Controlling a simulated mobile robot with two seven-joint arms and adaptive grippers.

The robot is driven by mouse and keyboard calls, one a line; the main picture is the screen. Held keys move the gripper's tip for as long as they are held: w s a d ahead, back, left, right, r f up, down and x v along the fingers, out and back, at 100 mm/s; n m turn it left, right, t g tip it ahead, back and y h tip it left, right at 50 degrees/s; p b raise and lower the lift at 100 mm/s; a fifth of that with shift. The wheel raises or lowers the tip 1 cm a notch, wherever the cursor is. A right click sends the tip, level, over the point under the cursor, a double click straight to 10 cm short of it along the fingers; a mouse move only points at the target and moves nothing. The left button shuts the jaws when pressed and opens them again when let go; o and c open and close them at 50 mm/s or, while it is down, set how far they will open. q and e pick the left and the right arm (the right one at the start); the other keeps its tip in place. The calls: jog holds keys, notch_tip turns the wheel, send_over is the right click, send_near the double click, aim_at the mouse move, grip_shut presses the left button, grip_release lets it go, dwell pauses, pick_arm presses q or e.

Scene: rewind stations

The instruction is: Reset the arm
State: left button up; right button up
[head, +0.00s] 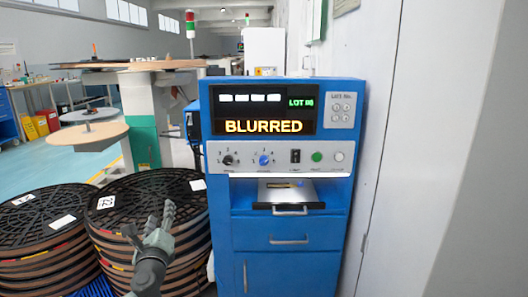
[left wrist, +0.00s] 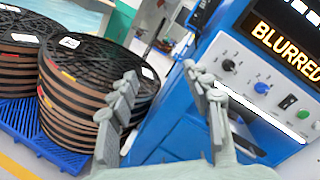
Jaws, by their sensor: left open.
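My left gripper (head: 149,219) is open and empty in the head view. Its fingers point up, in front of the stacked black reels and left of the blue cabinet (head: 222,240). In the left wrist view the two fingers of the left gripper (left wrist: 160,76) stand apart with nothing between them. The cabinet's control panel, with knobs and buttons, lies beyond the right finger there. My right gripper does not show in either view.
The cabinet's screen (head: 264,110) reads "BLURRED". An open drawer (head: 290,208) sits below its panel. Stacks of black reels (head: 150,200) stand at left on a blue pallet (left wrist: 50,150). A white wall (head: 385,150) closes off the right side. Open floor shows behind at far left.

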pick_arm(q)
jog(key=s+a+f+n+g+y, duration=0.1)
jog(key=s+a+f+n+g, duration=0.25)
jog(key=f, duration=0.35)
jog(key=s+a+f+n+g, duration=0.2)
jog(key=s+a+f+n, duration=0.15)
jog(key=f, duration=0.35)
jog(key=s+a+f+n+g, duration=0.35)
jog(key=s+f, duration=0.25)
jog(key=s, duration=0.4)
jog(key=s+a+f+n+g, duration=0.2)
jog(key=s+a+f+n, duration=0.25)
jog(key=s+f, duration=0.4)
jog(key=s+a+f+n+g, duration=0.3)
jog(key=s+f+n, duration=0.15)
jog(key=s, duration=0.65)
jog(key=s+d+f+n+h, duration=0.2)
jog(key=d+f, duration=0.1)
jog(key=d, duration=0.6)
jog(key=s+d+f+n+g+h, duration=0.1)
jog(key=d+f+n+h, duration=0.1)
jog(key=d, duration=0.7)
jog(key=shift+s+d+f, duration=0.25)
jog(key=shift+s+f, duration=0.1)
jog(key=shift+f, duration=0.1)
